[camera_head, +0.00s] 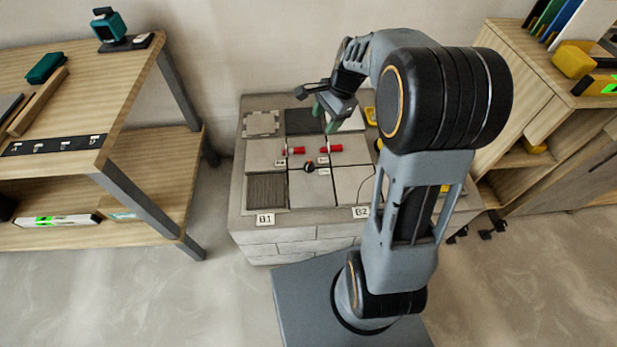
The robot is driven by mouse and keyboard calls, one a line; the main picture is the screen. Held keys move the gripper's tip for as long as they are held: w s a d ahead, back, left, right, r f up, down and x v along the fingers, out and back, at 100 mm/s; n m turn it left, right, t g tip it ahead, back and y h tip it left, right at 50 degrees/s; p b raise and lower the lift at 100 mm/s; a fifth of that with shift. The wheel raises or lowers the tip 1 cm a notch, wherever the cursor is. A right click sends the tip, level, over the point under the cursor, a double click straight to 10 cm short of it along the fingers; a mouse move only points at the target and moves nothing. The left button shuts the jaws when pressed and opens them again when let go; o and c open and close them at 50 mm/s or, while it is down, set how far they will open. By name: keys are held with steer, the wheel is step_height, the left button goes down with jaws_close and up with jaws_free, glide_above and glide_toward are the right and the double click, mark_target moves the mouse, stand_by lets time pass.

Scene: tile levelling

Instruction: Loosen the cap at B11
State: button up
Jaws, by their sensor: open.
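The tile block (285,248) stands in the middle, with grey tiles on its top. Two red caps lie near the tile joints, a left one (297,151) and a right one (331,148). A small dark and orange piece (308,167) sits just in front of them. Small white tags lie beside the caps, but their lettering is too small to read, so I cannot tell which cap is at B11. My gripper (325,118) is open, with green fingers, above the back tiles and behind the red caps. It appears empty and apart from the caps.
Plates B1 (265,219) and B2 (360,212) mark the block's front edge. My arm hides the block's right part. A wooden bench (125,112) stands left and a wooden shelf (520,158) right. Yellow pieces (370,115) lie at the block's back right.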

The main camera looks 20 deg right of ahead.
mark_target(310, 160)
steer(key=w+a+f+m+b, duration=0.1)
steer(key=f+b, duration=0.2)
steer(key=f, duration=0.5)
steer(key=w+a+f+m+y+b, duration=0.1)
steer(key=f+b, duration=0.3)
steer(key=f, duration=0.4)
steer(key=w+a+f+m+b, duration=0.1)
steer(key=f+b, duration=0.3)
steer(key=f, duration=0.4)
steer(key=shift+w+a+m, duration=0.15)
steer(key=shift+w+m, duration=0.45)
steer(key=shift+w, duration=0.25)
steer(key=shift+c, duration=0.4)
steer(key=c, duration=0.8)
steer(key=shift+a, duration=0.1)
steer(key=shift+c, duration=0.3)
steer(key=shift+r, duration=0.1)
steer(key=shift+g+p, duration=0.3)
steer(key=shift+p, duration=0.1)
